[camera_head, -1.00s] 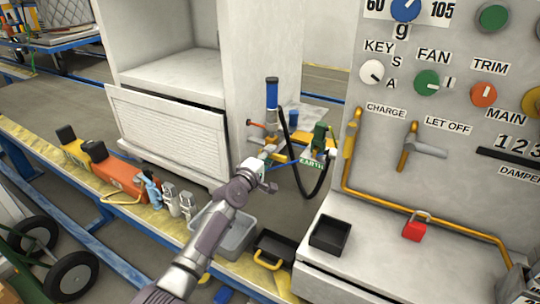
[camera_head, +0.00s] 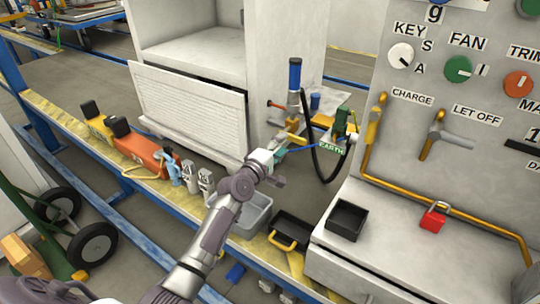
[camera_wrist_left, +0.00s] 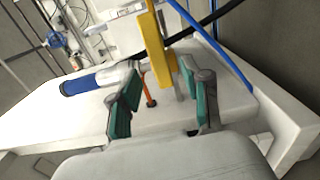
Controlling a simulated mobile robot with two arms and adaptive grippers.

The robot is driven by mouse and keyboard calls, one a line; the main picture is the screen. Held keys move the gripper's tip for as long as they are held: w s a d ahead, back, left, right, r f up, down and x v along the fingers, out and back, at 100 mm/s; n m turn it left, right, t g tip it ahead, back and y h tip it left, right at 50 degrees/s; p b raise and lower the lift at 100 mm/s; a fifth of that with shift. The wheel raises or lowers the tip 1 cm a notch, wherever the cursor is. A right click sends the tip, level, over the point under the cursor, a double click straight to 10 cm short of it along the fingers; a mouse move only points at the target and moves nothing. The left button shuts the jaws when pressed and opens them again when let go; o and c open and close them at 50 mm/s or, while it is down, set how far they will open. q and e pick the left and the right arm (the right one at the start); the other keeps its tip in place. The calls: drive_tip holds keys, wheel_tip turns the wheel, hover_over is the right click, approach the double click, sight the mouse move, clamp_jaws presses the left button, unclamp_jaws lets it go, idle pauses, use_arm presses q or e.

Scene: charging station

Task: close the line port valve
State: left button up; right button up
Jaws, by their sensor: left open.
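A pipe fitting with a blue-topped cylinder (camera_head: 295,75) stands by the white cabinet. A yellow lever (camera_head: 297,138) sits at its lower part; I take this for the line port valve, though no label shows on it. My left gripper (camera_head: 277,160) is just left of and below the lever. In the left wrist view the teal-padded left gripper (camera_wrist_left: 163,103) is open, with nothing clamped between its fingers. The yellow lever (camera_wrist_left: 158,50) stands beyond the fingertips, and the blue-ended cylinder (camera_wrist_left: 92,80) lies to the left. My right gripper is not in view.
A green fitting with an EARTH tag (camera_head: 332,148) and a black hose (camera_head: 313,160) are close on the right. The control panel (camera_head: 480,90) stands farther right.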

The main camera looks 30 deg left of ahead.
use_arm(q)
drive_tip(key=s+a, duration=0.1)
drive_tip(key=s, duration=0.5)
drive_tip(key=shift+s, duration=0.4)
